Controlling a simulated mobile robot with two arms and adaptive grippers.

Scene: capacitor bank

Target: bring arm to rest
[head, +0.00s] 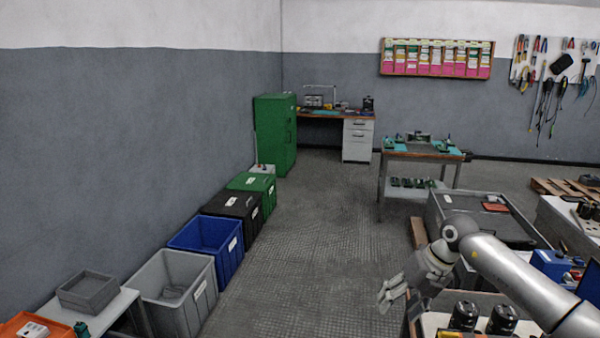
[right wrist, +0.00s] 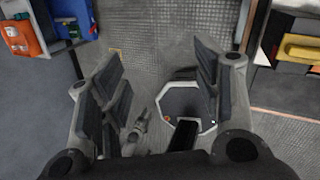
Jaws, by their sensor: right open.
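My right arm reaches in from the lower right of the head view. My right gripper (head: 392,293) hangs at its end, left of the workbench with the black capacitors. In the right wrist view the right gripper (right wrist: 160,95) has its two fingers spread apart. Nothing is between them, and the floor and part of my own base show below. My left gripper is in neither view that I can make out with certainty.
Black capacitors (head: 465,316) stand on the bench near my right arm. A grey tray (head: 470,215) lies behind it. Grey (head: 176,290), blue (head: 206,245), black and green bins line the left wall. The floor aisle (head: 290,270) between is clear.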

